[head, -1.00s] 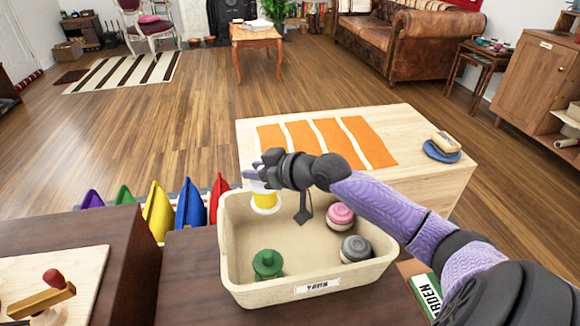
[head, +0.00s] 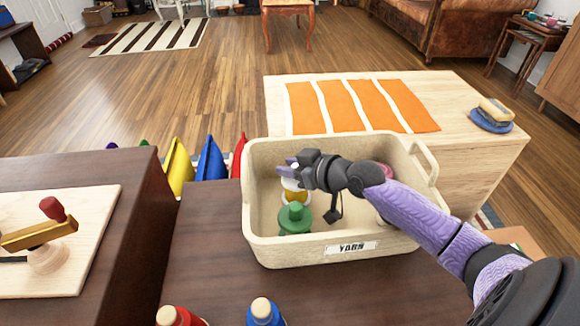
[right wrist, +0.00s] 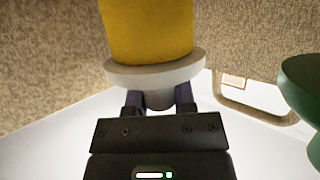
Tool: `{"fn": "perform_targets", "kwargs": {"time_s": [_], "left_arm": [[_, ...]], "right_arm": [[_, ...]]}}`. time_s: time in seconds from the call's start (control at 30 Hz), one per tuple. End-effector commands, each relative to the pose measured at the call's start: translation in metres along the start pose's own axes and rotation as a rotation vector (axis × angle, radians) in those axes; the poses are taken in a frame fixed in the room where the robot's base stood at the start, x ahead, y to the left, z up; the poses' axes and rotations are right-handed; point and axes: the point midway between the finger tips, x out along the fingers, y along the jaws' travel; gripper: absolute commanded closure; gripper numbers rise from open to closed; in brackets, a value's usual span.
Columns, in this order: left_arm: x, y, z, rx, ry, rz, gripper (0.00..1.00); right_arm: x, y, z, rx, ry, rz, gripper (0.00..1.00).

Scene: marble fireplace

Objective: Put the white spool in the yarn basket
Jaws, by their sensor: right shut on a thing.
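The white spool (head: 294,184), with a yellow wound middle, is inside the yarn basket (head: 262,222), just behind a green spool (head: 295,217). My right gripper (head: 287,170) is shut on the spool's top knob from above. In the right wrist view the spool's white flange (right wrist: 120,74) and yellow winding show large, with the knob between the fingers (right wrist: 160,100). I cannot tell whether the spool touches the basket floor. The basket is cream, with a "YARN" label on its front. My left gripper is not in view.
A pink yarn roll (head: 386,169) in the basket is partly behind my right arm. Red (head: 180,317) and blue (head: 264,312) pegs stand at the front edge of the view. A wooden board (head: 80,222) lies left. A light wooden block table (head: 460,125) stands behind the basket.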

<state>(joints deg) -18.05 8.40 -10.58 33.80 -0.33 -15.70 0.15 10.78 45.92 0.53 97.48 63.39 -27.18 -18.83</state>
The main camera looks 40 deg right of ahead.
Motion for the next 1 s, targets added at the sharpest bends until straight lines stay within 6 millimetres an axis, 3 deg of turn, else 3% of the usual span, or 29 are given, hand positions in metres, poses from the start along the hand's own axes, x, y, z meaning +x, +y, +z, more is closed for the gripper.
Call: {"fn": "perform_targets", "kwargs": {"time_s": [0.03,0.2,0.53,0.8,1.0], "left_arm": [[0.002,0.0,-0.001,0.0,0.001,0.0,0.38],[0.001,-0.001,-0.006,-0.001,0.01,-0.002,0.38],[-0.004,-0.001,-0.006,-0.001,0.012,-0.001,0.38],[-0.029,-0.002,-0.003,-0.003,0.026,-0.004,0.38],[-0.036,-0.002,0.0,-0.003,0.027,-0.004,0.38]], "right_arm": [[0.001,0.0,0.002,0.0,-0.001,0.0,0.66],[0.0,0.0,0.001,0.0,0.0,0.0,0.33],[-0.003,0.0,-0.004,0.0,0.0,0.0,0.33],[-0.051,0.0,-0.006,-0.003,-0.002,0.0,0.33],[-0.073,0.0,-0.003,-0.001,-0.001,0.0,0.33]]}}
